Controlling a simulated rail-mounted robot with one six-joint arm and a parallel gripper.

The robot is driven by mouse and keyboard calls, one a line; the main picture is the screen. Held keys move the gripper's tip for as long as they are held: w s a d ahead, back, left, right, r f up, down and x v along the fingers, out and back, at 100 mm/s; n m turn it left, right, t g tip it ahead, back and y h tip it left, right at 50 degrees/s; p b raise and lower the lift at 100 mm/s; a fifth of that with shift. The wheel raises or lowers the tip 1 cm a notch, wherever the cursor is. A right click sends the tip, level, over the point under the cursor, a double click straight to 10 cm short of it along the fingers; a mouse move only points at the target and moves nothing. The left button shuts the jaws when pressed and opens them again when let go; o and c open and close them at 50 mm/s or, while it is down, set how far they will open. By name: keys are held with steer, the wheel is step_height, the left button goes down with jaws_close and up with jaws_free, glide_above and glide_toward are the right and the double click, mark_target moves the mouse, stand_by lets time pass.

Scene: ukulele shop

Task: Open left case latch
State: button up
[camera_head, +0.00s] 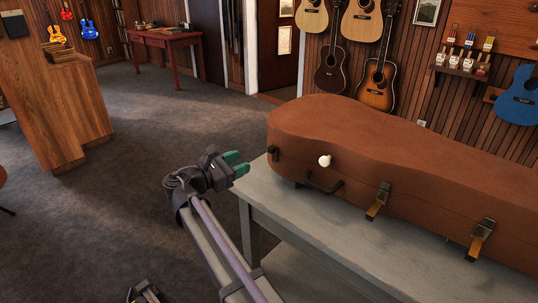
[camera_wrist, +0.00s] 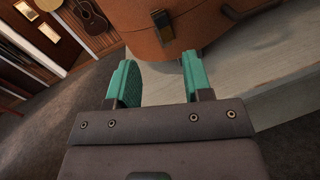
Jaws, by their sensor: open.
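A brown guitar case (camera_head: 400,160) lies closed on a grey table (camera_head: 262,195). A small dark latch (camera_head: 273,153) is on its front at the left end, and looks fastened flat against the side. It also shows as a metal latch in the wrist view (camera_wrist: 162,24), ahead of the space between my fingers. Two more latches, a middle one (camera_head: 377,201) and a right one (camera_head: 481,240), have brass-coloured parts hanging outward. My gripper (camera_head: 238,164) has green fingers, is open and empty, and is left of the case, apart from the latch. It also shows in the wrist view (camera_wrist: 157,66).
A dark carrying handle (camera_head: 323,186) sticks out between the left and middle latches, below a white round knob (camera_head: 324,161). The grey table's left corner is close to my gripper. Open carpet (camera_head: 150,130) lies to the left. Guitars (camera_head: 378,85) hang on the wall behind.

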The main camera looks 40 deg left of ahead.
mark_target(272, 155)
steer(key=x, duration=1.1)
steer(key=shift+f, duration=0.1)
steer(key=shift+c, duration=0.4)
steer(key=shift+s+f, duration=0.1)
steer(key=c, duration=0.7)
